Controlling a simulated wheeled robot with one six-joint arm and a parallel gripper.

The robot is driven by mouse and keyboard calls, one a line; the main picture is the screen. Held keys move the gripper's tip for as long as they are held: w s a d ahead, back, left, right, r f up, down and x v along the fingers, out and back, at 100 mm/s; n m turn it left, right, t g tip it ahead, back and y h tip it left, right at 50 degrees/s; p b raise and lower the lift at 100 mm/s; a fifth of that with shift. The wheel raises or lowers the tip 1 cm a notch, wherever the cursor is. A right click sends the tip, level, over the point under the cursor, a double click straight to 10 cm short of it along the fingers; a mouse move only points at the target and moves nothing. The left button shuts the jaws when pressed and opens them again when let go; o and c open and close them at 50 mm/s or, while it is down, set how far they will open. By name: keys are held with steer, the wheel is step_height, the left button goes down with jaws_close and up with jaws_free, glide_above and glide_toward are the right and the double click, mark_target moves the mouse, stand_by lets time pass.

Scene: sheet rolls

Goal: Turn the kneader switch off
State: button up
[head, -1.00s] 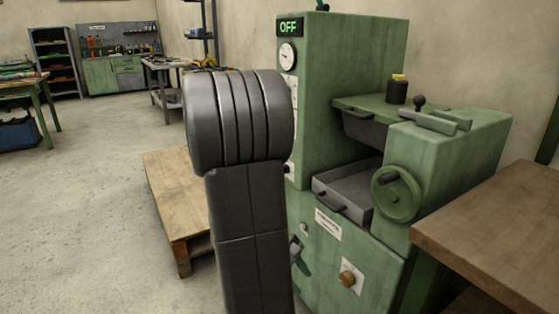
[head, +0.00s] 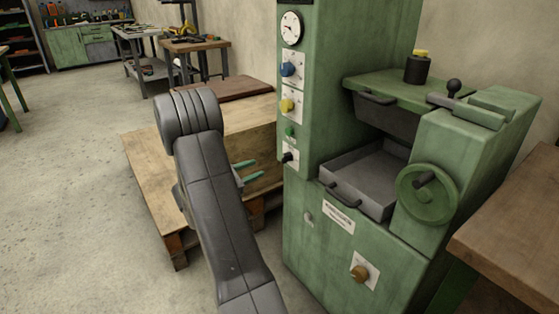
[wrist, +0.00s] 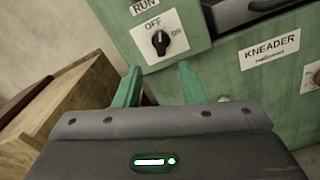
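The kneader switch is a small black rotary knob (wrist: 160,42) on a white plate marked OFF and ON, on the green machine in the wrist view. A light mark shows on the knob; I cannot tell for sure which word it points to. In the head view the switch (head: 287,157) is the lowest control on the machine's column. My gripper (head: 247,170) has two green fingers, apart and empty, a little left of the switch. In the wrist view the gripper (wrist: 159,70) has its fingertips below the knob, with nothing between them.
Above the switch are a green button (head: 290,132), a yellow knob (head: 287,106), a blue knob (head: 288,69) and a gauge (head: 291,27). A grey tray (head: 365,180) and handwheel (head: 427,194) are to the right. A wooden pallet (head: 150,185) stands behind my arm.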

mark_target(283, 158)
steer(key=b+x, duration=0.2)
steer(key=x, duration=0.8)
steer(key=shift+w+d, duration=0.2)
steer(key=shift+d, duration=0.1)
jaws_close()
